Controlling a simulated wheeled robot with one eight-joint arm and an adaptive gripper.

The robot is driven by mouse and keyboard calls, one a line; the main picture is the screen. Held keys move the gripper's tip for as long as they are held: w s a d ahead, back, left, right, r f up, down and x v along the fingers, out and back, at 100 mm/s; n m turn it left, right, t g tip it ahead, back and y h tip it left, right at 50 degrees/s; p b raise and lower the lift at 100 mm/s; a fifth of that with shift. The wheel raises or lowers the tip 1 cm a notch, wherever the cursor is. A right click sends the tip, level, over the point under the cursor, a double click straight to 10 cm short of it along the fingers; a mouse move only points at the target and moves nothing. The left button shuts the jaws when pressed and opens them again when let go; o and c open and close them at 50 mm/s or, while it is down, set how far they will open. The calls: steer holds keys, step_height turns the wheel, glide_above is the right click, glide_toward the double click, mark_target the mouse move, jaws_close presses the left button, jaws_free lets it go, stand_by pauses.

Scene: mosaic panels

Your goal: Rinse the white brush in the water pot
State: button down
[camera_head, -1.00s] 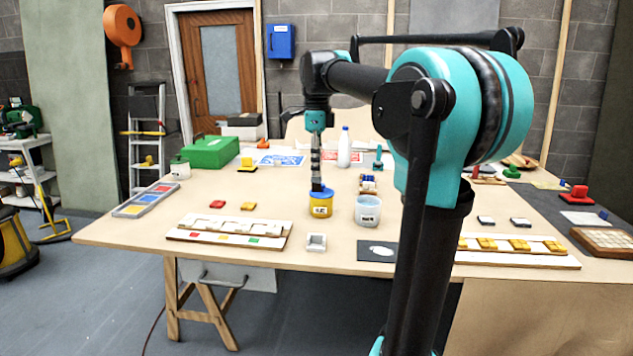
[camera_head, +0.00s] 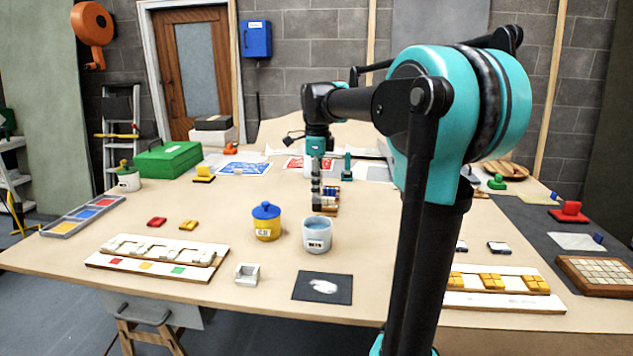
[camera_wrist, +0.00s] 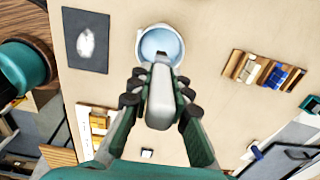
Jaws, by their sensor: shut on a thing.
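My gripper (camera_head: 316,203) points down just above or behind the pot's rim. In the wrist view my gripper (camera_wrist: 160,82) is shut on a pale grey-white piece, the white brush (camera_wrist: 160,100). Its dark tip overlaps the pot's near rim in that view. I cannot tell whether the tip touches the water. In the head view the brush is hard to make out.
A yellow pot with a blue lid (camera_head: 266,222) stands close left of the water pot. A brush rack (camera_wrist: 262,72) lies beyond it. A dark card with a white blot (camera_head: 322,288), a small white block (camera_head: 247,274) and a panel (camera_head: 155,256) lie in front.

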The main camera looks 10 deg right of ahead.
mark_target(317, 202)
steer(key=shift+f, duration=2.95)
steer(key=shift+f, duration=0.55)
steer(key=shift+r, duration=3.55)
